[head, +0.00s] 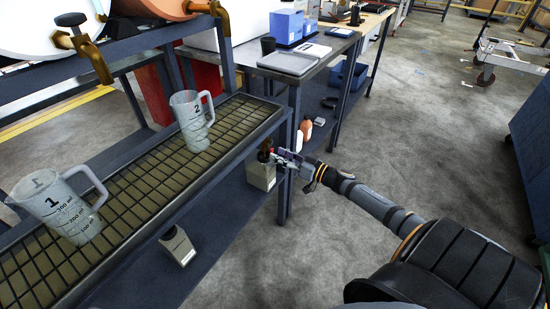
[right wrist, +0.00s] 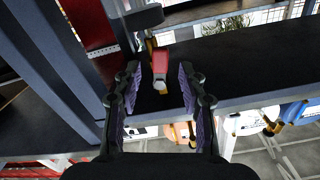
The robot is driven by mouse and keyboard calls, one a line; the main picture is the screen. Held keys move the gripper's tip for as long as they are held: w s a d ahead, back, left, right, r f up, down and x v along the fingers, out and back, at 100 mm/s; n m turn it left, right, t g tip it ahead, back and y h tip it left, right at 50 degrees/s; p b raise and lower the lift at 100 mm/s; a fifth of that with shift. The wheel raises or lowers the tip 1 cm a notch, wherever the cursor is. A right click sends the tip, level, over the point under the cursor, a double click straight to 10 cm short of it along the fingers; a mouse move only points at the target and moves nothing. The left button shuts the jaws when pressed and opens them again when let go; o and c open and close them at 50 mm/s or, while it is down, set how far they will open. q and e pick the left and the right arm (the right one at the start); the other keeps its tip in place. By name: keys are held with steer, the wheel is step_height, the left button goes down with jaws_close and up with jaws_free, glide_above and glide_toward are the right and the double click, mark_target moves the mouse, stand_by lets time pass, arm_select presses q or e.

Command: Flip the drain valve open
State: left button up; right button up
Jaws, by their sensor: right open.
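My right gripper (head: 280,157) is open and empty, right beside the valve. In the right wrist view its two fingers (right wrist: 155,92) stand apart, one on each side of the lever, and I see no clear contact. How far the lever is turned I cannot tell. My left gripper is not in view.
Two measuring jugs, marked 1 (head: 62,207) and 2 (head: 192,122), stand on the grated tray (head: 150,190). A pale container (head: 261,175) is below the valve. A dark rack post (head: 289,195) is close to my gripper.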

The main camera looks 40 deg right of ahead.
mark_target(271, 148)
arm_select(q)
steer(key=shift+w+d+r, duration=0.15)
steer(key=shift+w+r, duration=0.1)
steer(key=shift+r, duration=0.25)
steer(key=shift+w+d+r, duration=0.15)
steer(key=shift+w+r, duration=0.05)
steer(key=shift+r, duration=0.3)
arm_select(e)
steer(key=shift+x, duration=1.35)
jaws_close()
